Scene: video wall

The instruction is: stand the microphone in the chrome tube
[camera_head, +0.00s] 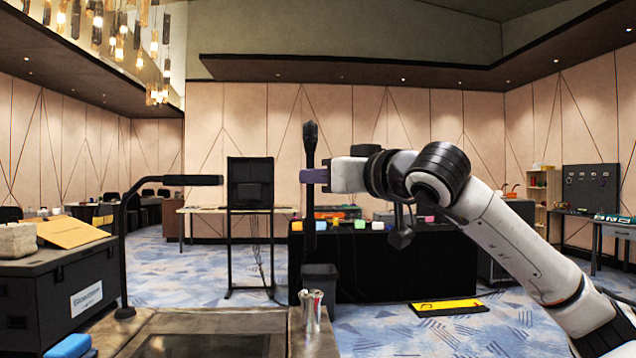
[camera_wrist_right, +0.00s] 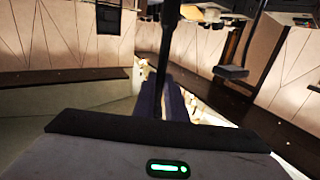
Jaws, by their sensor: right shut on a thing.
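The dark microphone (camera_head: 310,140) is upright, head at the top, and its lower part hangs below the gripper in the head view. My right gripper (camera_head: 314,176) is shut on the microphone's shaft. In the right wrist view the dark shaft (camera_wrist_right: 166,45) runs up from between the purple-grey fingers (camera_wrist_right: 162,100). The chrome tube (camera_head: 311,308) stands upright near the right side of the near table, below the microphone in the picture, with a clear gap between them. My left gripper is not in view.
The near table (camera_head: 215,322) has a dark inset panel. A black lamp (camera_head: 125,250) stands at its left, beside a black case (camera_head: 45,290) and a blue object (camera_head: 70,346). A black-draped table (camera_head: 400,265) with small coloured objects stands behind. A dark bin (camera_head: 320,277) is on the floor.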

